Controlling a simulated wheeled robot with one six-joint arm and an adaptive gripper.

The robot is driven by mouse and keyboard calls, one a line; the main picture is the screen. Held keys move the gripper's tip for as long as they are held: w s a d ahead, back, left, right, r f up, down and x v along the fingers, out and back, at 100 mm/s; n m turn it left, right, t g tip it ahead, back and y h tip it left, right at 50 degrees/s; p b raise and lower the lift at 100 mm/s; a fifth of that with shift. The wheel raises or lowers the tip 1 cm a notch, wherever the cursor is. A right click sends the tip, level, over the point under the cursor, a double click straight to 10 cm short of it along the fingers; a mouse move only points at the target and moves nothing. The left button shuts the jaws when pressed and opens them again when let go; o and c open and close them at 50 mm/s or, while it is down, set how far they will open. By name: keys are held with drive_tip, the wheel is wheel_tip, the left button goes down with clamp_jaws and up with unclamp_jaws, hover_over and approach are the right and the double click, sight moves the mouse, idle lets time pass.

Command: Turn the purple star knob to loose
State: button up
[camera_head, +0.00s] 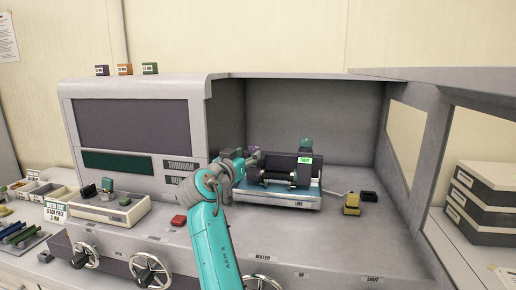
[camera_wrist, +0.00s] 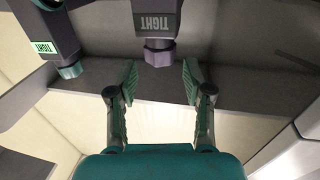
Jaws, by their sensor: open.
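The purple star knob (camera_wrist: 159,53) sits below a dark block marked TIGHT (camera_wrist: 157,22) in the wrist view, with the lettering upside down. My gripper (camera_wrist: 159,80) is open, one finger on each side of the knob's line. The knob is at or just beyond the fingertips, and I see no contact. In the head view a small purple part of the knob (camera_head: 255,153) shows behind my gripper (camera_head: 240,163); the rest is hidden.
A teal knob (camera_wrist: 70,70) beside a lit green TIGHT sign (camera_wrist: 44,47) is at left in the wrist view. In the head view, the dark roller fixture (camera_head: 277,165) stands in the grey bay.

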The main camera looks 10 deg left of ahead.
sight(257, 148)
drive_tip(key=x, duration=0.8)
drive_tip(key=c, duration=1)
